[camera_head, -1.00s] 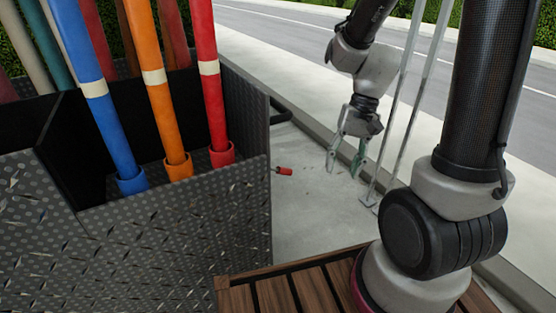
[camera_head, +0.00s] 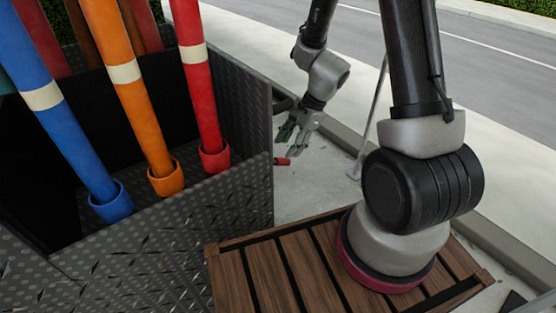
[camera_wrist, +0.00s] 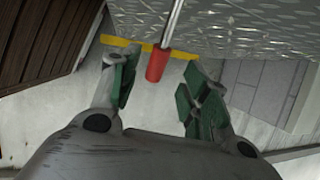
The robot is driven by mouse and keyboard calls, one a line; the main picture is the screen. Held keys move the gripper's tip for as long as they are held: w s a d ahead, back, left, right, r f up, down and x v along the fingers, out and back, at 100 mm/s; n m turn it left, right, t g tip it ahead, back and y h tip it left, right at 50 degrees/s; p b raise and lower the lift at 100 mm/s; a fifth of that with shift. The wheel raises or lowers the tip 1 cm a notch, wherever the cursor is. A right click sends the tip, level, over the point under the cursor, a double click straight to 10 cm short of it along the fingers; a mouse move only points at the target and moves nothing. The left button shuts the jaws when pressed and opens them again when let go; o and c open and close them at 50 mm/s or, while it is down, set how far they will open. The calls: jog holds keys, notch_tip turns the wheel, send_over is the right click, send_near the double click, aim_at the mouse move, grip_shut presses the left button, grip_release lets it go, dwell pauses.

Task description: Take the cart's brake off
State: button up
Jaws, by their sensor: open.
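The cart (camera_head: 225,215) is a dark diamond-plate box with colored poles standing in it, at the left of the head view. A brake lever with a red grip (camera_head: 282,161) sticks out near its right side. In the wrist view the red grip (camera_wrist: 157,66) sits on a thin metal rod, between and a little beyond my fingertips. My gripper (camera_head: 293,136) is open, with green finger pads, and is close to the lever. In the wrist view my gripper (camera_wrist: 155,90) shows nothing held between its fingers. I cannot tell whether a finger touches the grip.
A yellow bar (camera_wrist: 120,41) lies behind the red grip. A black handle (camera_head: 286,104) juts from the cart's far side. My wooden-slatted base is beside the cart. A thin metal post (camera_head: 367,130) stands right of my gripper, with curb and road beyond.

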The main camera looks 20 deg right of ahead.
aim_at(279, 160)
jog(key=x, duration=0.7)
jog(key=shift+a+f, duration=0.2)
jog(key=shift+f, duration=0.15)
grip_shut()
